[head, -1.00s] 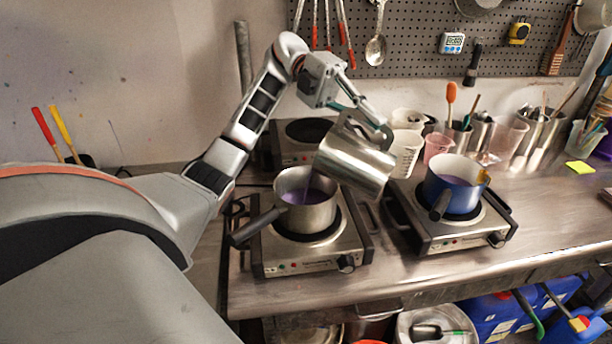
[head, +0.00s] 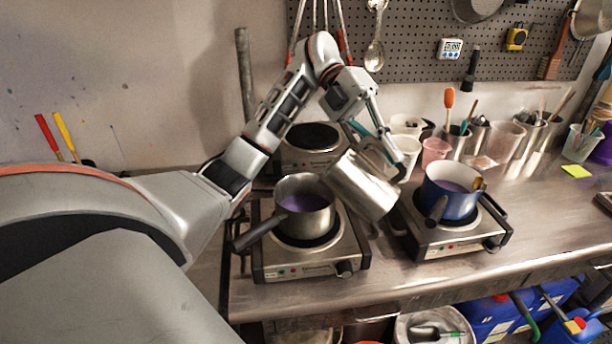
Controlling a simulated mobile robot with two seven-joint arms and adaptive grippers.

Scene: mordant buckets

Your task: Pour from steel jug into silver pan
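The steel jug (head: 360,187) is held in the air, tilted with its mouth end towards the left and its base to the lower right. My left gripper (head: 388,150) is shut on the jug's handle side, at its upper right; the exact finger contact is partly hidden. The silver pan (head: 312,222) stands on the left front hot plate, with purple liquid (head: 300,203) in it. The jug's mouth end is near the pan's right rim, and I see no stream between them. The jug's inside is hidden. My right gripper is not in view.
A blue pan (head: 452,205) with purple liquid stands on the right hot plate (head: 460,244). An empty hot plate (head: 312,138) is behind the silver pan. Plastic beakers (head: 408,150) and several tool cups stand close behind the jug. The pan's handle (head: 258,235) points front left.

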